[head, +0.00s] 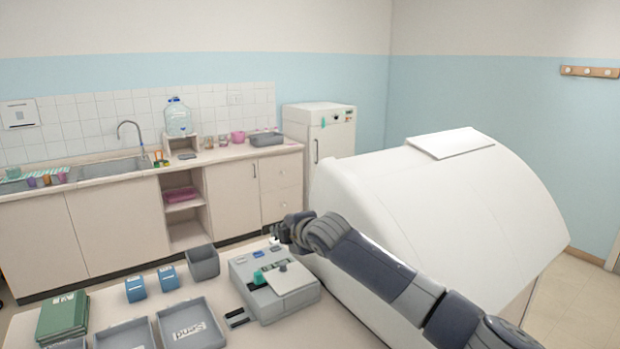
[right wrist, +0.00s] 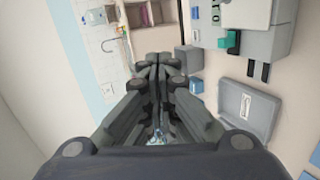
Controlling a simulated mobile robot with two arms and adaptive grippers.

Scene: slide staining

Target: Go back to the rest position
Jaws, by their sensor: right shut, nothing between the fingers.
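My right arm reaches in from the right of the head view. My right gripper (head: 277,233) is above the back edge of the grey staining device (head: 282,300), in front of the white hood. In the right wrist view the two fingers (right wrist: 158,68) are together with nothing between them. The grey device (right wrist: 248,70) shows to the right of the fingers there, apart from them. My left gripper is not in view.
A large white hood (head: 440,210) stands at the right, close behind my right arm. On the table are a grey bin (head: 203,262), blue boxes (head: 136,289), green boxes (head: 62,316) and grey trays (head: 190,325). A sink counter (head: 225,152) runs along the back wall.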

